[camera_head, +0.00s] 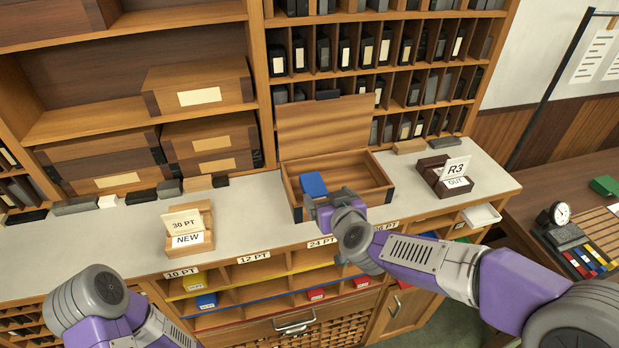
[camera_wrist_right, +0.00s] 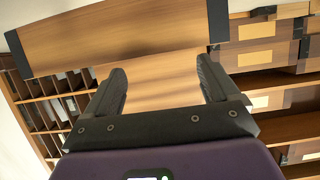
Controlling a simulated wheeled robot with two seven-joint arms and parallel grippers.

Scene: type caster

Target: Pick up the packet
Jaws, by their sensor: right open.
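A blue packet (camera_head: 313,184) shows in the head view at the left inside an open wooden box (camera_head: 370,198) on the counter. The box's hinged lid (camera_head: 325,125) stands raised at the back. My right gripper (camera_head: 322,208) is at the box's front left, close to the blue packet in the picture. The right wrist view shows the right gripper (camera_wrist_right: 165,85) open, with bare wood and no packet between its fingers. My left arm shows at the lower left, but its fingers are not visible.
A "NEW" card holder (camera_head: 188,240) stands left of the box, and an "R3 OUT" holder (camera_head: 433,172) stands right of it. Blue (camera_head: 206,302) and red (camera_head: 316,294) packets lie in the labelled cubbies below. Shelves rise behind the counter. The counter between the holders and box is clear.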

